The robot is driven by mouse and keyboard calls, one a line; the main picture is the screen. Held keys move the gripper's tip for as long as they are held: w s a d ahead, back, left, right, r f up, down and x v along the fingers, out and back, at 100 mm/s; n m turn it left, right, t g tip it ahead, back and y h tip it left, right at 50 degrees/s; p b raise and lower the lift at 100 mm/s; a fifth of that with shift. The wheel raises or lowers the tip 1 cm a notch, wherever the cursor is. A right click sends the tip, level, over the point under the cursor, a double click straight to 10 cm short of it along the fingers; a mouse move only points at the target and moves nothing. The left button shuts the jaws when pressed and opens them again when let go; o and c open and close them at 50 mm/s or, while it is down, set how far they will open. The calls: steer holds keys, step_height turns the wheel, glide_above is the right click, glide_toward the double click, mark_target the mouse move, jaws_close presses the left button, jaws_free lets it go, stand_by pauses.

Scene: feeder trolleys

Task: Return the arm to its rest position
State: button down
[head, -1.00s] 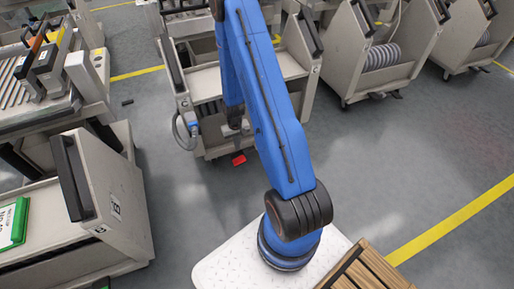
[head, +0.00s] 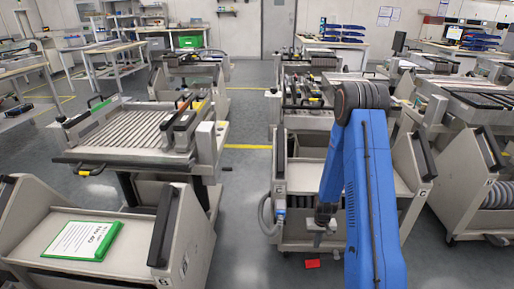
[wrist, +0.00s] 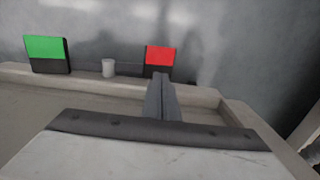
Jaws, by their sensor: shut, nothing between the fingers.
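My blue arm (head: 366,190) rises from the bottom of the head view, bends at a dark elbow near the top, and reaches down again in front of a beige trolley (head: 300,175). My gripper (head: 318,232) is small there, low at the trolley's front, and its fingers are hard to make out. In the wrist view my gripper (wrist: 162,88) shows two grey fingers together with nothing between them. They point toward a beige trolley edge (wrist: 100,82), where a red-and-black piece (wrist: 159,60) shows just beyond the fingertips. I cannot tell whether the fingers touch the edge.
A green-and-black piece (wrist: 47,52) and a small pale cylinder (wrist: 108,68) are at the same edge. In the head view, a trolley with a green-framed card (head: 84,240) stands at left, and more trolleys stand at right.

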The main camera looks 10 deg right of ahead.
steer(key=s+a+r+n+t, duration=0.1)
steer(key=s+a+r, duration=0.15)
steer(key=r, duration=0.85)
steer(key=s+a+r, duration=0.1)
steer(key=a+r, duration=0.2)
steer(key=r, duration=0.8)
steer(key=s+a+r+n+t, duration=0.1)
steer(key=s+a+r, duration=0.15)
steer(key=r, duration=0.85)
steer(key=s+a+r+t, duration=0.1)
steer(key=s+a+r, duration=0.1)
steer(key=s+r, duration=0.3)
steer(key=s+a+r+t, duration=0.1)
steer(key=s+a+r, duration=0.2)
steer(key=s+r, duration=0.3)
steer(key=s+a+r+n, duration=0.1)
steer(key=s+r, duration=0.4)
steer(key=s, duration=0.8)
steer(key=shift+a+r+t, duration=0.2)
steer(key=shift+a+t, duration=0.2)
steer(key=shift+a, duration=0.5)
steer(key=shift+s, duration=0.1)
